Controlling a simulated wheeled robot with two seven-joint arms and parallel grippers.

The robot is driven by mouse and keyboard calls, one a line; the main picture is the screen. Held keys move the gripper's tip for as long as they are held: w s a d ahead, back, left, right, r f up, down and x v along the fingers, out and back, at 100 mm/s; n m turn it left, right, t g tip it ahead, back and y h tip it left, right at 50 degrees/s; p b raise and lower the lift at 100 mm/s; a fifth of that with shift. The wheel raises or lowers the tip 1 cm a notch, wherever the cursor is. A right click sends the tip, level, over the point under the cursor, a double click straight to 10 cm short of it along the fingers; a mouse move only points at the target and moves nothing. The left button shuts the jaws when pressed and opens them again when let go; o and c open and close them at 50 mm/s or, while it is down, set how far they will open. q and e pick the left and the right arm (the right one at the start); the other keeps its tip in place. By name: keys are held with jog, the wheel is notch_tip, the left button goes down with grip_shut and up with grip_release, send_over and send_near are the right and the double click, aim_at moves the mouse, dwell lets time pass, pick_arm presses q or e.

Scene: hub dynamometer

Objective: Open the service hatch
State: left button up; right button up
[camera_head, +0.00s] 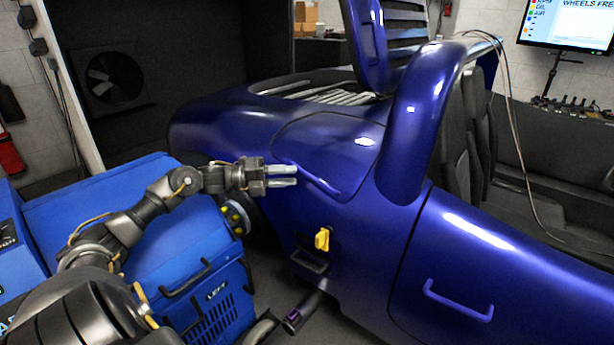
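The blue car (490,250) fills the middle and right. A rounded panel (325,145), which looks like the service hatch, lies flush in its rear flank and looks closed. A blue bar handle (322,187) runs along the panel's lower edge. My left gripper (296,175) reaches in from the left, its two pale fingers pointing right at the handle's left end. My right gripper is out of view.
A blue cabinet marked LEFT (140,235) stands under my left arm. A yellow knob (322,240) sticks out below the panel. Another handle (458,302) is on the side door.

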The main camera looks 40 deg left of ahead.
aim_at(304, 175)
pick_arm(q)
jog(key=shift+x, duration=2.95)
jog(key=shift+c, duration=0.4)
grip_shut()
